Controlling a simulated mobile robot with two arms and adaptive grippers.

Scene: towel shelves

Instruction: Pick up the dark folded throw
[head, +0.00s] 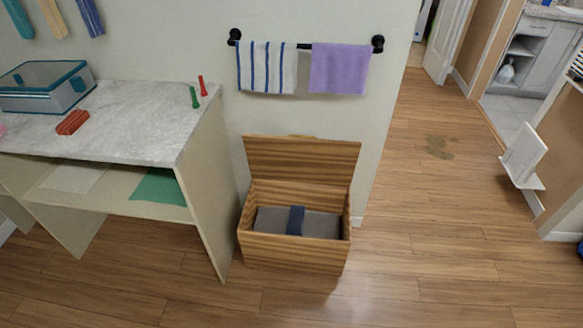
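An open wooden chest (290,254) stands on the floor below the towel bar, its lid (302,160) raised against the wall. Inside lies a dark grey folded cloth (270,220), which looks like the dark folded throw. A dark blue strip (296,220) crosses its middle; I cannot tell whether this is a band or a separate cloth. The lower part of the cloth is hidden by the chest's front wall. Neither of my grippers is in view.
A marble-topped table (130,130) with a shelf stands left of the chest. A black bar (304,46) above holds a striped towel (266,68) and a purple towel (340,70). The wooden floor (420,230) in front and to the right is mostly clear.

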